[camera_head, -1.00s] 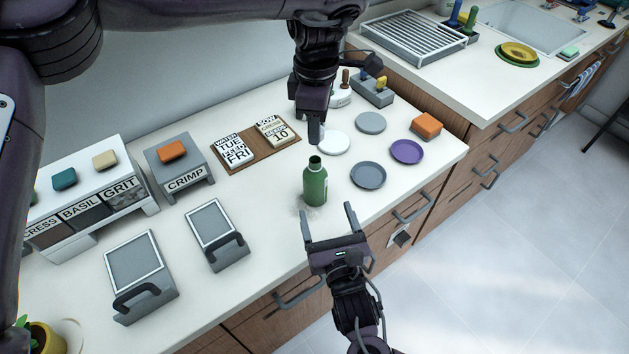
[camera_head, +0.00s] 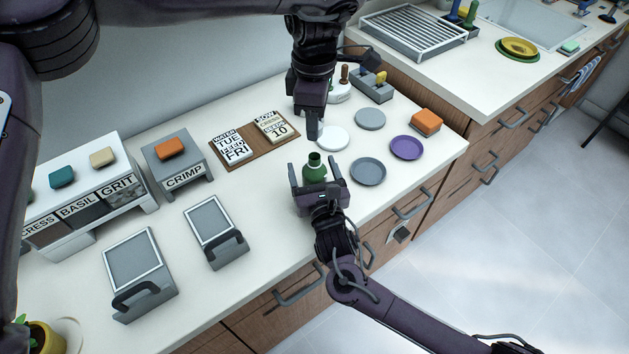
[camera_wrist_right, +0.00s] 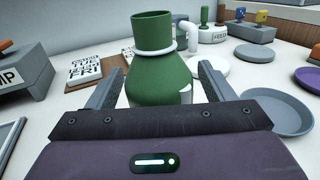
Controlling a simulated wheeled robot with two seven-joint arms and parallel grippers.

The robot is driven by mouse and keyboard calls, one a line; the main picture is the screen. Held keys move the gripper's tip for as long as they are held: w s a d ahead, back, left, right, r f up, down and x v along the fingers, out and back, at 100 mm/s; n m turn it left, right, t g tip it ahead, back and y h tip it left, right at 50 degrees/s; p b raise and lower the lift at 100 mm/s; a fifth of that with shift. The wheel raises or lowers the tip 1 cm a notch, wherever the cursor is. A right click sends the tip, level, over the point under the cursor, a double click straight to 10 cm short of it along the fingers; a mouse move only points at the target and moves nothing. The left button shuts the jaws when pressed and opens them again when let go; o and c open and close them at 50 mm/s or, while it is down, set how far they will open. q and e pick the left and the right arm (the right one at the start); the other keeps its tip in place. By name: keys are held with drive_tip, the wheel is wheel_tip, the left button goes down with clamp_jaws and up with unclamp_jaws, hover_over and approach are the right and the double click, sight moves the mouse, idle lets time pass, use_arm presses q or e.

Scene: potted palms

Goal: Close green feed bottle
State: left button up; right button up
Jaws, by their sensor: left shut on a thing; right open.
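The green bottle (camera_head: 314,170) stands upright near the counter's front edge, its dark neck opening uncapped. In the right wrist view the bottle (camera_wrist_right: 157,76) has a white ring below its neck and a white bent piece beside it. My right gripper (camera_head: 314,177) is open, with one finger on each side of the bottle; a gap shows beside the fingers. I cannot tell what that thing is.
A white disc (camera_head: 333,138), grey plates (camera_head: 368,172) and a purple plate (camera_head: 406,148) lie right of the bottle. A brown board (camera_head: 253,146) with word cards lies behind left. Grey framed blocks (camera_head: 216,232) stand at the front left.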

sight(315, 156)
drive_tip(key=c, duration=1.5)
use_arm(q)
drive_tip(key=shift+f, duration=2.5)
use_arm(e)
drive_tip(key=shift+o, duration=0.2)
use_arm(q)
drive_tip(key=shift+f, duration=0.9)
drive_tip(key=shift+f, duration=0.55)
